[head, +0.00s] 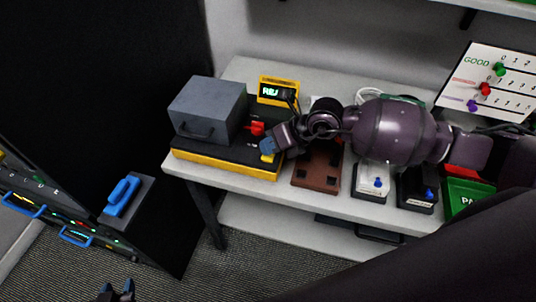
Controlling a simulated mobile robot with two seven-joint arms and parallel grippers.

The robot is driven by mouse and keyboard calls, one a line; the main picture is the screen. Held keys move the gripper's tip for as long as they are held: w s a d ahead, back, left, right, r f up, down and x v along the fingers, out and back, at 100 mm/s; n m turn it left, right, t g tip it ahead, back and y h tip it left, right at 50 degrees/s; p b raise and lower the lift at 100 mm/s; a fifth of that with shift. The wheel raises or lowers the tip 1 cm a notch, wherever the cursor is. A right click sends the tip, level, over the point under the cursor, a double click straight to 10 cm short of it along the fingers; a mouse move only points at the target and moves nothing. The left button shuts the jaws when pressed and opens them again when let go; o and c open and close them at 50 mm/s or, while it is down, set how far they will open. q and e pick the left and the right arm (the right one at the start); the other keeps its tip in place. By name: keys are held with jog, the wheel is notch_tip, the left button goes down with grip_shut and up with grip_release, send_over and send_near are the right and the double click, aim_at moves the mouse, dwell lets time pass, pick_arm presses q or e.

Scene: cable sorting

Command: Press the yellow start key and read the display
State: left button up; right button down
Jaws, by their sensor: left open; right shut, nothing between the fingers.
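The black and yellow tester (225,160) stands at the left end of the white table. Its yellow-framed display (271,91) at the back shows lit pale green letters that look like "REJ"; a dark cable partly crosses its right side. My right gripper (267,147) is shut and empty, with its blue tips down at the tester's front right top. My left gripper (117,290) is open and empty, low at the bottom left, away from the table.
A grey box with a handle (208,108) and a red part (257,128) are on the tester. A brown block (318,168), white and black boxes and a green bin (466,194) line the table's front. A board with coloured pegs (490,82) stands at the back right.

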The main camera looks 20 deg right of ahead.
jog(key=shift+f, duration=0.15)
dwell(0.4)
jog(key=shift+f, duration=0.25)
dwell(0.6)
jog(key=shift+r+p, duration=0.55)
jog(key=shift+r, duration=0.2)
